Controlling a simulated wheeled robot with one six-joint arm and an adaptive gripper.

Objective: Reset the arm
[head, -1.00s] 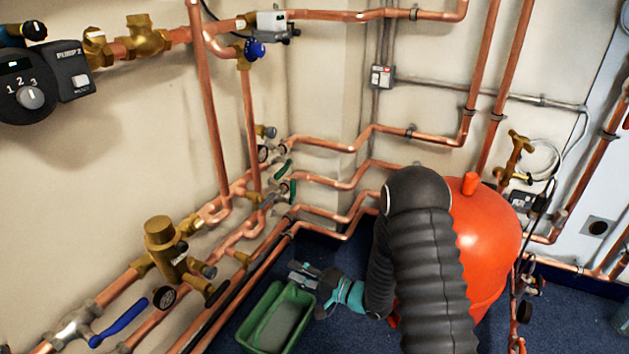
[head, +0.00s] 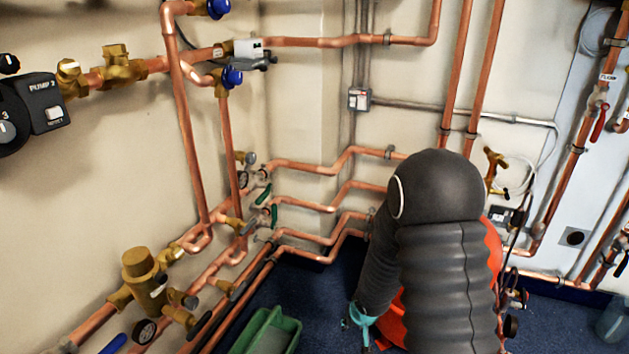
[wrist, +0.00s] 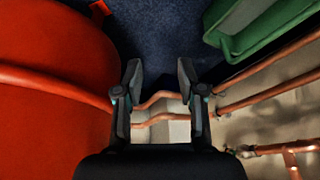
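My arm, in a dark ribbed sleeve, stands bent in front of the orange-red vessel in the head view. The teal wrist part shows low at the picture's bottom, but my gripper's fingers cannot be made out there. In the wrist view my gripper (wrist: 160,78) is open, with its two dark fingers apart and nothing between them. Blue floor and copper pipes show beyond the fingers. The red vessel (wrist: 55,90) fills the left of the wrist view, and it also shows behind my arm in the head view (head: 493,250).
A green tray (head: 292,323) lies on the blue floor, left of my wrist; it also shows in the wrist view (wrist: 232,45). Copper pipes (head: 320,205) run along the walls. A brass valve (head: 140,265) and gauge (head: 145,331) stand at lower left. Floor beside the tray is clear.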

